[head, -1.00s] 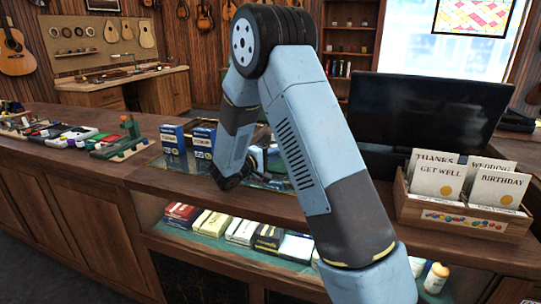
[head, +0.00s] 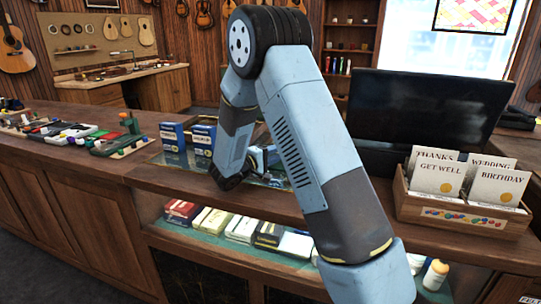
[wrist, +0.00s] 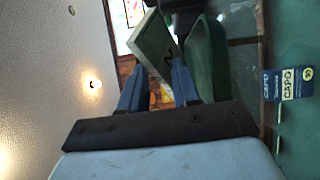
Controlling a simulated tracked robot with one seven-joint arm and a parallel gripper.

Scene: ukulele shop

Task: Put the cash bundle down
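The cash bundle (wrist: 152,42), a pale green-and-white block with a dark mark, shows in the wrist view, tilted between the tips of my gripper's two blue fingers. My gripper (wrist: 158,68) is shut on it. In the head view my arm hides most of the gripper and the bundle; only a bit of blue shows over the glass counter (head: 180,160). Whether the bundle touches the counter I cannot tell.
Blue boxes (head: 173,137) stand left of my wrist; a capo box (wrist: 287,83) shows in the wrist view. A dark monitor (head: 420,112) and a wooden card rack (head: 462,215) stand to the right. A rounded green object (wrist: 206,60) is close beside the fingers.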

